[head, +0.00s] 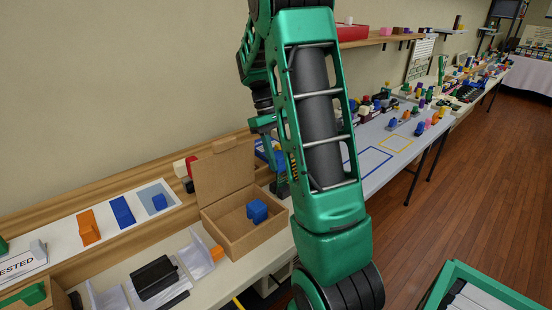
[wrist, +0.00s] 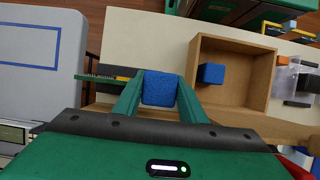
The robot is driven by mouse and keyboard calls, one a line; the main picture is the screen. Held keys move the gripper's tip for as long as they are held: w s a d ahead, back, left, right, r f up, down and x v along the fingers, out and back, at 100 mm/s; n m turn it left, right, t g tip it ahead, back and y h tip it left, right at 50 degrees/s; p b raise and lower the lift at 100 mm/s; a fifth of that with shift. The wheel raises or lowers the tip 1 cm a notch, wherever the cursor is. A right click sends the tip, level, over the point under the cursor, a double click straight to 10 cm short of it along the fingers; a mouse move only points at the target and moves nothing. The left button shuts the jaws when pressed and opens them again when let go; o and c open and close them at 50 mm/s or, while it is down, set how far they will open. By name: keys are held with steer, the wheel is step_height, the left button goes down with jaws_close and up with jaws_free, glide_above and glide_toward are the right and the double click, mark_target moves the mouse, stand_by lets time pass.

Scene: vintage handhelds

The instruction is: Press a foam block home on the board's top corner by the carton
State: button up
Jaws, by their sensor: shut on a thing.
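My gripper (wrist: 160,92) is shut on a blue foam block (wrist: 160,88) in the wrist view. A thin green strip (wrist: 96,77), seen edge-on and looking like the board, runs left from the block. The block covers its carton-side end; I cannot tell how far the block sits on the corner. The open cardboard carton (wrist: 270,62) stands just right of the gripper, with another blue block (wrist: 210,73) inside. In the head view the carton (head: 225,165) has its lid up, and its blue block (head: 257,210) shows.
In the head view, a white tray (head: 62,247) with orange and blue pieces lies left of the carton. A black object (head: 154,277) and clear pouches lie in front of it. A grey mat with a blue outline (head: 368,162) lies beyond my arm, right of the carton.

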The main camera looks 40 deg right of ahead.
mark_target(280, 154)
steer(key=shift+d, duration=0.2)
stand_by(0.6)
steer(key=o, duration=0.9)
steer(key=shift+w+r, duration=0.1)
steer(key=shift+r, duration=2.9)
